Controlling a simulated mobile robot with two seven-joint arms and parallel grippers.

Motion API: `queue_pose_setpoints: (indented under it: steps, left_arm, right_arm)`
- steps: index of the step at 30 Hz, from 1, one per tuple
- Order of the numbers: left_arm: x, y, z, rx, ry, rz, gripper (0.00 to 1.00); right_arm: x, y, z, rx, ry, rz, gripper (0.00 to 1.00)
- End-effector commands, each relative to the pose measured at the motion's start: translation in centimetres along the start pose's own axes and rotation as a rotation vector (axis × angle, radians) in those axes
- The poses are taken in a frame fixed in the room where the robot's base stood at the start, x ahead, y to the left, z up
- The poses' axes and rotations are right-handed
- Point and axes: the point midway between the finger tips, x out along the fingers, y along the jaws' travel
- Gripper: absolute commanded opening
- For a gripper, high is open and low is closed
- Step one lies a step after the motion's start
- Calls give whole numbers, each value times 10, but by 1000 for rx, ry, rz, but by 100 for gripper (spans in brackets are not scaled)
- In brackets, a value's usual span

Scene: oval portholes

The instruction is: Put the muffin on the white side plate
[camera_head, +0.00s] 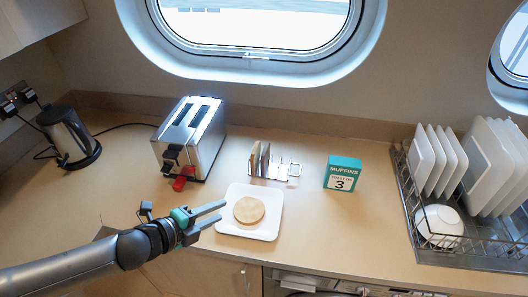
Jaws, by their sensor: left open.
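The round pale-brown muffin (249,210) lies flat on the white side plate (267,231), a square plate with rounded corners near the counter's front edge. My left gripper (224,214) comes in from the left with its two fingers spread. Its fingertips are over the plate's left side in the picture, just left of the muffin. The gripper is empty, and I see a gap between fingers and muffin. I cannot tell how high the fingers are. My right gripper is not in view.
Behind the plate stand a toaster (205,127), a toast rack (270,172) and a teal muffin box (342,173). A kettle (67,136) is at the left. A dish rack (470,258) with plates and a bowl fills the right. Counter between box and dish rack is clear.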

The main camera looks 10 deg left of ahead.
Motion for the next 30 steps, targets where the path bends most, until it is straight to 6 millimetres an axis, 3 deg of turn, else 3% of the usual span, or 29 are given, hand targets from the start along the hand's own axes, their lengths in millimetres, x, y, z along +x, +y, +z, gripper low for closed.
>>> queue_pose_setpoints:
  steps: [8, 14, 21, 30]
  left_arm:
    - [5, -4, -15, -115, -36, -2, 41]
    - [3, -8, -47, -523, -184, 28, 41]
    - [-37, 14, -69, -1085, -429, 145, 41]
    - [-99, 53, -94, -1541, -687, 305, 41]
  right_arm:
    - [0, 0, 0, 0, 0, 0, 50]
    - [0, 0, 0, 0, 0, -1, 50]
    - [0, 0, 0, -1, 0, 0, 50]
    - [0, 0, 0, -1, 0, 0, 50]
